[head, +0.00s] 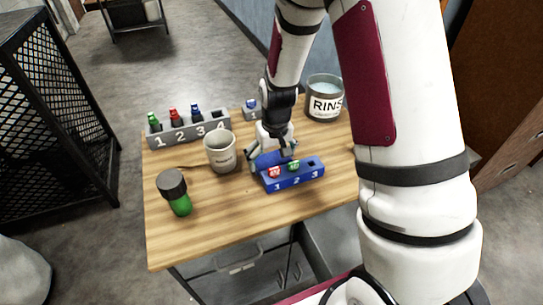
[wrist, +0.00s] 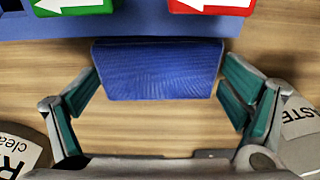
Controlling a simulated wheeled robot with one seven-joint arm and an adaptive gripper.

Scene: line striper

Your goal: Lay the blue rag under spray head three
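The blue rag (wrist: 158,70) lies flat as a folded pad on the wood table, with its ends between my fingertips in the wrist view. In the head view the rag (head: 267,160) shows partly, behind the small blue rack. My gripper (head: 273,150) points down over it with fingers spread wide. In the wrist view my gripper (wrist: 160,78) has one finger close at each end of the rag; I cannot tell whether they press on it. The grey rack (head: 188,130) numbered 1 to 4 holds green, red and blue spray heads; the red head (head: 174,115) is above 2, the blue head (head: 196,111) above 3.
The blue rack (head: 295,181) numbered 1 to 3 holds red and green pieces, with slot 3 empty. A beige cup (head: 220,153) stands left of my gripper. A green bottle with dark cap (head: 174,189) and a RINSE tin (head: 324,103) stand nearby. The table's front left is clear.

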